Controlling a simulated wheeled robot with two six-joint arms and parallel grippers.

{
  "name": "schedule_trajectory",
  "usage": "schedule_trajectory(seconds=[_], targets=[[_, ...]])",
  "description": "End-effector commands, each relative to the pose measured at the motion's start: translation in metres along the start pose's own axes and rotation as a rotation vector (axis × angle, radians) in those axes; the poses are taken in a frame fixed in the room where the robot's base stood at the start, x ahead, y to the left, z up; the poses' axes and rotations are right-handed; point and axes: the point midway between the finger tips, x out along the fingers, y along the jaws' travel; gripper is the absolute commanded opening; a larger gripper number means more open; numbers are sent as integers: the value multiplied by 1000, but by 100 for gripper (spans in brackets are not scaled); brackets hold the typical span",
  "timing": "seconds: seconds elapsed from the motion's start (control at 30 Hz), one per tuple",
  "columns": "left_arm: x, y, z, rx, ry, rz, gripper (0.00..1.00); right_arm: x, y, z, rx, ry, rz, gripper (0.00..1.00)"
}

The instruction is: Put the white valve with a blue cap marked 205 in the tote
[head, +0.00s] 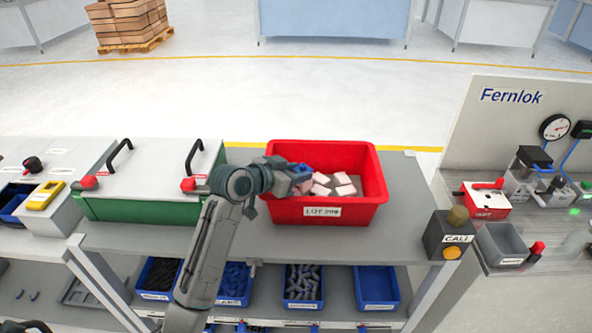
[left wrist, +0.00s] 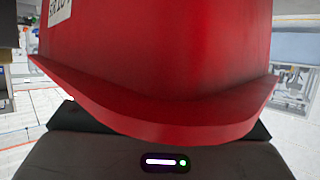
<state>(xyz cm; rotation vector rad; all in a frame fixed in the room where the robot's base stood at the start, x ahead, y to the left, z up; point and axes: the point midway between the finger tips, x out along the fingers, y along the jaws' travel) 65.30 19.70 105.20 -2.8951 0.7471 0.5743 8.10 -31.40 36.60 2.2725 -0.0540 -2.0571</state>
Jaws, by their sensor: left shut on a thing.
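The red tote (head: 292,212) stands on the grey bench, with a white label on its front wall whose digits I cannot read surely. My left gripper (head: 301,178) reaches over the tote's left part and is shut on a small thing. A blue part of it, which looks like the valve's blue cap (head: 304,168), shows at the fingers; its white body and the marking 205 cannot be made out. In the left wrist view the tote's red wall and rim (left wrist: 170,115) fill the picture, and the fingers and held thing are hidden. My right gripper is not in view.
Several pale blocks (head: 345,190) lie in the tote. A green and white box with black handles (head: 145,208) stands to its left. A dark box with a yellow button (head: 447,238) is at the right. Blue bins (head: 376,284) fill the lower shelf. Bare bench (head: 405,200) lies right of the tote.

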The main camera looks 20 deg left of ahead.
Motion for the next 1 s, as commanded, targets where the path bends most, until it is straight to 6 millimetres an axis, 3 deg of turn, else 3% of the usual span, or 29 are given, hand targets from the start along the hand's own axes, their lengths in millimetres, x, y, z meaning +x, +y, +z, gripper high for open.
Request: schedule_trajectory(seconds=[0.13,0.17,0.27,0.53,0.7,1.0], targets=[[0,0,1,0,1,0,12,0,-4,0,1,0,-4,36],[1,0,1,0,0,0,42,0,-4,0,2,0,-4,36],[0,0,1,0,0,0,58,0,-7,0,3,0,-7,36],[0,0,0,0,0,0,58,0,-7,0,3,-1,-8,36],[-7,0,-14,2,2,0,58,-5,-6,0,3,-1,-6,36],[-67,-1,-7,8,-1,-3,58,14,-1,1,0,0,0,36]])
